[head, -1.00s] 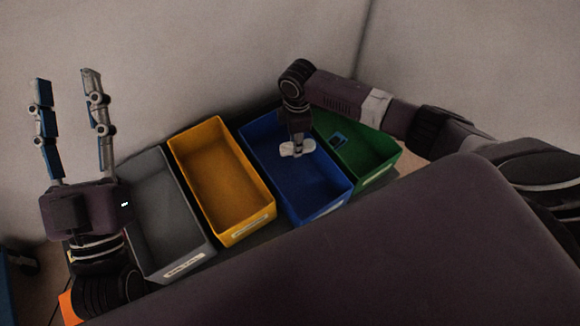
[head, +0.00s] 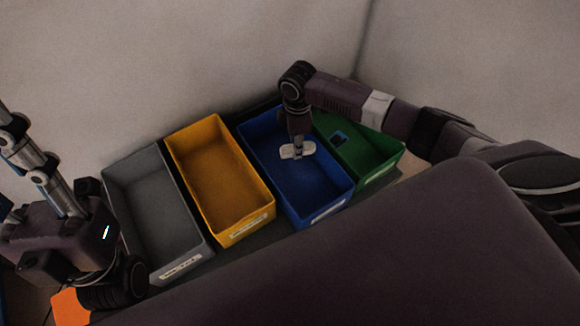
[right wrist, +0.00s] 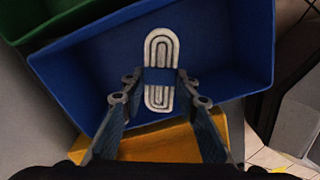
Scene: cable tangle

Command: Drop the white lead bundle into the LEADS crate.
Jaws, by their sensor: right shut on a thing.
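The white lead bundle (head: 298,151) is a flat, looped coil with a blue band at its middle. It also shows in the right wrist view (right wrist: 161,52), between the fingertips. My right gripper (head: 297,143) is shut on it and points down over the blue crate (head: 330,207). The bundle appears inside the blue crate's outline; its height above the floor is hard to tell. The crate labels are too small to read, so I cannot tell which says LEADS. My left gripper (head: 38,170) is at the left edge, fingers apart and partly cut off, with nothing seen between them.
A yellow crate (head: 264,222) and a grey crate (head: 200,250) stand left of the blue one, both seemingly empty. A green crate (head: 385,167) on the right has a small blue thing (head: 340,137) inside. A wall rises behind the row.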

